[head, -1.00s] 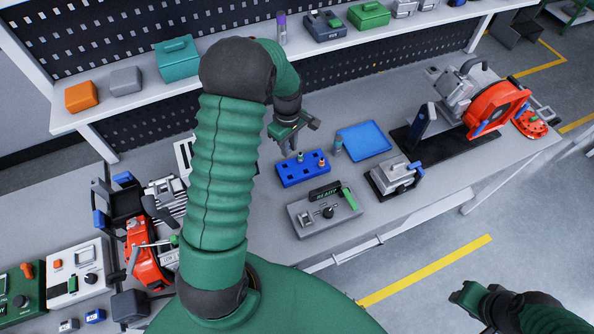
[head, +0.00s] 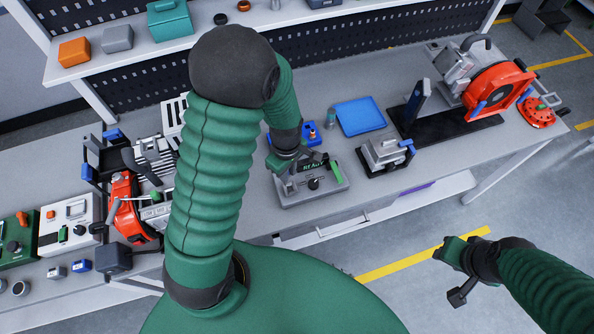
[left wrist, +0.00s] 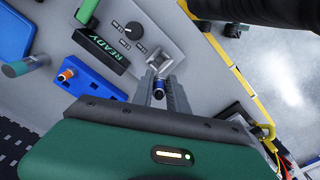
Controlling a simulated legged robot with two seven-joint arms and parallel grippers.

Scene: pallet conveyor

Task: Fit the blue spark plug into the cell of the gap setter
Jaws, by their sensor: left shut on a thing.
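The gap setter (head: 325,190) is a grey plate with a black READY label and a dark knob. In the left wrist view, the gap setter (left wrist: 165,22) shows a small square metal cell (left wrist: 158,60). My left gripper (head: 285,172) is over the left end of the plate. In the left wrist view, my left gripper (left wrist: 157,90) is shut on the blue spark plug (left wrist: 158,86), just short of the cell; the gap in height is unclear. My right gripper (head: 450,252) hangs over the floor at the lower right, its fingers too unclear to judge.
A blue holder (left wrist: 95,92) with an orange-topped plug (left wrist: 67,74) lies beside the setter. A blue tray (head: 360,117) and a grey clamp fixture (head: 384,155) stand to the right. A red machine (head: 495,90) is farther right.

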